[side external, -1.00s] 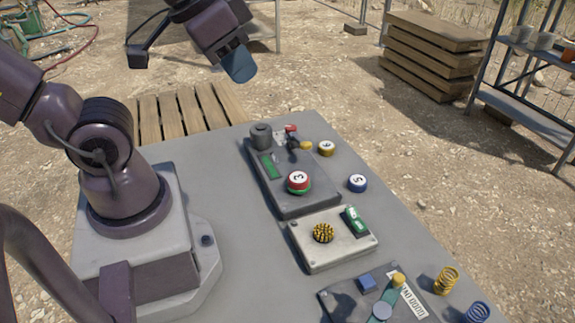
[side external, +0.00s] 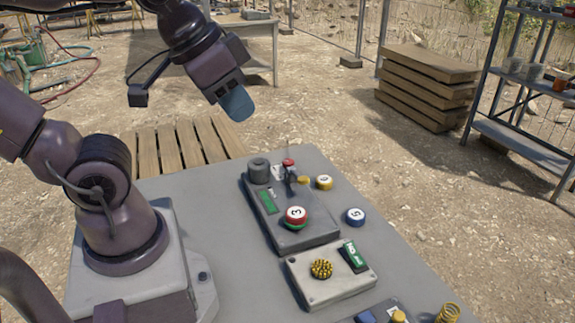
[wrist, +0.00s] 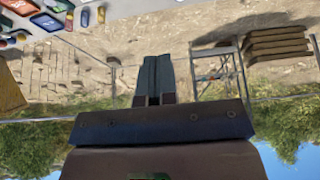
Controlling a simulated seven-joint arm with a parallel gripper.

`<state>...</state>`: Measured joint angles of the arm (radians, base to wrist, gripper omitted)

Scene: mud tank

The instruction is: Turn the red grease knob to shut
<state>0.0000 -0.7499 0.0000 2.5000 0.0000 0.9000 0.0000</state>
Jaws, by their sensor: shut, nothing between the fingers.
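A red round knob marked 3 (side external: 296,213) sits on a green ring on a dark grey box (side external: 305,238) on the table. A smaller red knob (side external: 288,162) stands at the far end of that box, by a dark lever with a yellow tip (side external: 302,180). I cannot tell which red knob is the grease one. My gripper (side external: 237,108) is in the air, up and left of the box and apart from it. Its blue fingers are shut and empty, as the wrist view (wrist: 154,75) also shows.
A dark cylinder (side external: 258,170) stands on the box's far left corner. A light box with a yellow-black knob (side external: 321,269) and green switch (side external: 353,256) is nearer.

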